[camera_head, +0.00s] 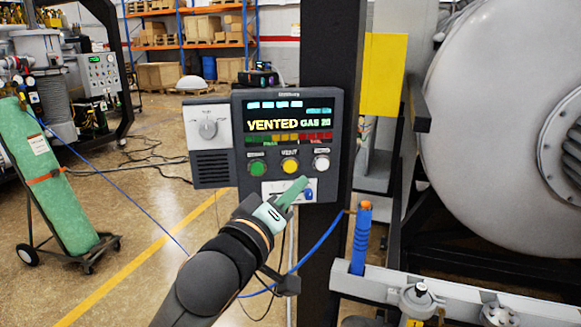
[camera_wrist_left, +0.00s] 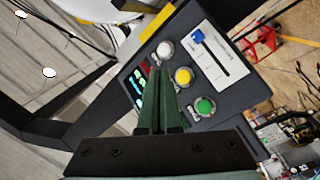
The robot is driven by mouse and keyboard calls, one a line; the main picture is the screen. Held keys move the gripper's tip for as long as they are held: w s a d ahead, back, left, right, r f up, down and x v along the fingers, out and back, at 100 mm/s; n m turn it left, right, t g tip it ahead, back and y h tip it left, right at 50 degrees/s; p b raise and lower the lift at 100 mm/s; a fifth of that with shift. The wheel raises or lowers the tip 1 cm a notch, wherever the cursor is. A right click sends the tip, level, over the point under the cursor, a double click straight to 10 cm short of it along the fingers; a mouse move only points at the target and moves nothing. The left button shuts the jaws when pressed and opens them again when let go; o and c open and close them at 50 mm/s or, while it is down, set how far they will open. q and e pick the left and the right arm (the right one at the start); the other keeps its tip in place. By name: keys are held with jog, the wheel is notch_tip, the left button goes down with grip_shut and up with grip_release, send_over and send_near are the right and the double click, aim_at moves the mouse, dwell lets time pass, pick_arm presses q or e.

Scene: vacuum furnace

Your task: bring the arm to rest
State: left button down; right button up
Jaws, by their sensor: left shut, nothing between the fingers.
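My left gripper (camera_head: 297,188) is shut and empty, its green fingers in front of the lower part of a dark control panel (camera_head: 219,172). In the head view the fingertips overlap the white slider plate with a blue knob (camera_head: 308,194); I cannot tell if they touch it. The panel screen (camera_head: 288,117) reads "VENTED GAS 20". Below it are a green button (camera_head: 257,168), a yellow button (camera_head: 290,165) and a white button (camera_head: 321,163). In the left wrist view the shut fingers (camera_wrist_left: 166,92) point at the panel beside the buttons. My right gripper is not in view.
The panel is on a black post (camera_head: 332,45). A large grey furnace vessel (camera_head: 490,130) stands at right, above a metal rail (camera_head: 455,295). A blue hose (camera_head: 325,236) hangs below the panel. A green gas cylinder (camera_head: 50,180) on a cart stands at left, with open floor between.

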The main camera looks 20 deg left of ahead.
pick_arm(q)
jog(key=shift+f, duration=0.1)
notch_tip(320, 180, down, 26)
jog(key=s+m+g, duration=0.2)
jog(key=m+g, duration=0.3)
jog(key=s+a+f+m+g, duration=0.1)
jog(key=s+f+m+g, duration=0.3)
jog(key=s+f, duration=1.7)
notch_tip(320, 180, down, 3)
jog(key=shift+s+a+f+m+y, duration=0.1)
jog(key=shift+s+a+m+y, duration=0.15)
jog(key=shift+m, duration=0.35)
jog(key=shift+w, duration=0.1)
